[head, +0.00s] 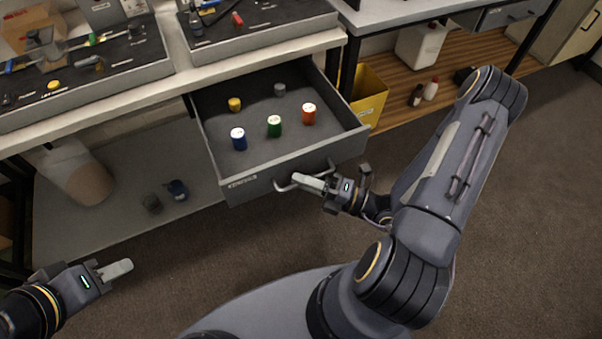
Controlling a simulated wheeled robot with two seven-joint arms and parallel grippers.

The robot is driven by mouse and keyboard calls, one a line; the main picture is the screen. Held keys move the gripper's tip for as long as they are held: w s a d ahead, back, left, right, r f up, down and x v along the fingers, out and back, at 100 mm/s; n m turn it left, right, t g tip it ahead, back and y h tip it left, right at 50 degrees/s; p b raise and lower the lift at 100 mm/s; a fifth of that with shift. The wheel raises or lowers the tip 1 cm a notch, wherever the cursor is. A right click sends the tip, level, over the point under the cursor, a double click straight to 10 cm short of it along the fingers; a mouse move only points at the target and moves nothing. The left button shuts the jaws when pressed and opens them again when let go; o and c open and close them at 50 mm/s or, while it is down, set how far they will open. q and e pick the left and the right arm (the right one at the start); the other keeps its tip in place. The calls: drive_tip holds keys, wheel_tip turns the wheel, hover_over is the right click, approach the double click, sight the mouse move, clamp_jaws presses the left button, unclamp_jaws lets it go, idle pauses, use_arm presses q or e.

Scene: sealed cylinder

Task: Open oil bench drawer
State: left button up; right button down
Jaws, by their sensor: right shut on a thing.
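The oil bench drawer (215,160) is pulled out from under the bench, and its inside shows. Inside stand a blue cylinder (238,139), a green cylinder (274,127), a red cylinder (309,114), a smaller yellow piece (235,104) and a small grey piece (280,89). My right gripper (312,182) is at the drawer's front and shut on its bar handle (283,187). My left gripper (117,269) is at the lower left, over the floor and away from the drawer. Whether its fingers are apart is unclear.
The bench top (190,62) carries dark foam trays with small parts. A lower shelf (110,215) holds a bin (80,175) and small items. A yellow box (368,98) stands right of the drawer. The carpet in front is clear.

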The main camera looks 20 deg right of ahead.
idle(0.3)
drive_tip(key=c, duration=1.5)
unclamp_jaws()
drive_tip(key=shift+s, duration=0.1)
drive_tip(key=v, duration=0.7)
drive_tip(key=shift+s+d, duration=0.25)
drive_tip(key=shift+d, duration=0.05)
